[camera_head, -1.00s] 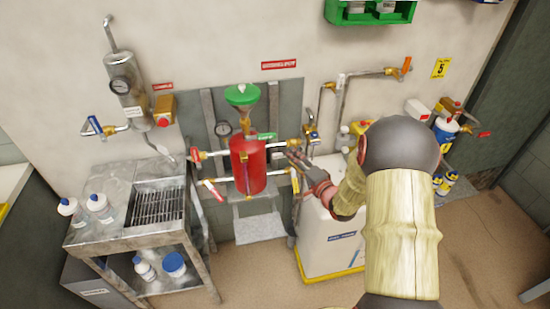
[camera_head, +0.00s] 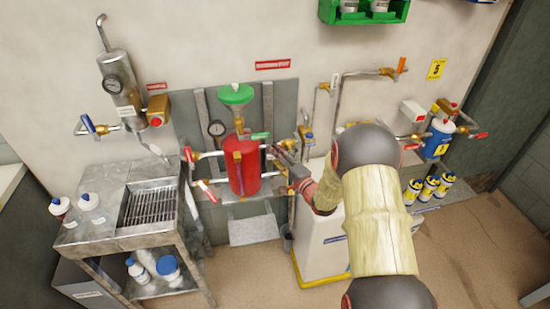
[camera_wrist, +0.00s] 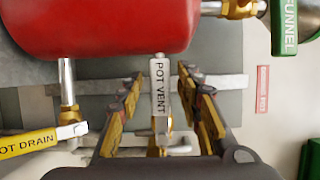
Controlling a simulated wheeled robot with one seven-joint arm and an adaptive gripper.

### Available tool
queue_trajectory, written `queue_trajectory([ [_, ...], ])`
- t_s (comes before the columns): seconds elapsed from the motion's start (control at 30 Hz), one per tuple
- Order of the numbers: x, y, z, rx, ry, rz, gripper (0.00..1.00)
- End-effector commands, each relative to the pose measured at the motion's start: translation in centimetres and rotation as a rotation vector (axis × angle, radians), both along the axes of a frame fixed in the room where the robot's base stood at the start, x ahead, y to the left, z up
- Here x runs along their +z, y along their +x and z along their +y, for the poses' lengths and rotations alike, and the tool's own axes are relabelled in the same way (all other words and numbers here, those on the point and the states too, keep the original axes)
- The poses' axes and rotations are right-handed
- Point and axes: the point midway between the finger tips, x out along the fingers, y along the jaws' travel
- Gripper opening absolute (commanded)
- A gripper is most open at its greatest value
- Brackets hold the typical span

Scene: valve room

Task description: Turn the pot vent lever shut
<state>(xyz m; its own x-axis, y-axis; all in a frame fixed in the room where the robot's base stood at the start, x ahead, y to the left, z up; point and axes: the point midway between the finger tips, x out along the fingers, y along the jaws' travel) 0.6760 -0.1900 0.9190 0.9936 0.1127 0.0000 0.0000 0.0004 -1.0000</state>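The pot vent lever (camera_wrist: 160,88) carries a pale tag reading POT VENT in the wrist view. My gripper is open, with a visible gap on each side of the lever. In the head view the red pot (camera_head: 243,170) hangs at the wall, and my gripper (camera_head: 280,155) is at its right side. The lever cannot be made out there, near my fingers.
A yellow POT DRAIN lever (camera_wrist: 28,143) is at the left in the wrist view. A green FUNNEL lever (camera_wrist: 284,25) is at the upper right. In the head view a metal sink stand (camera_head: 130,215) is left of the pot, and a white tank (camera_head: 318,245) stands below my arm.

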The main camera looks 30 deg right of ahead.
Motion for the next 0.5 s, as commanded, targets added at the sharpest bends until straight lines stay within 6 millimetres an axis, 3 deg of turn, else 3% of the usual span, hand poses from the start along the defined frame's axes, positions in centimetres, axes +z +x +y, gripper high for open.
queue_trajectory([
  [0.23,0.02,0.06,0.01,0.000,0.000,0.000,0.35],
  [0.5,0.01,0.03,0.00,0.000,0.000,0.000,0.20],
])
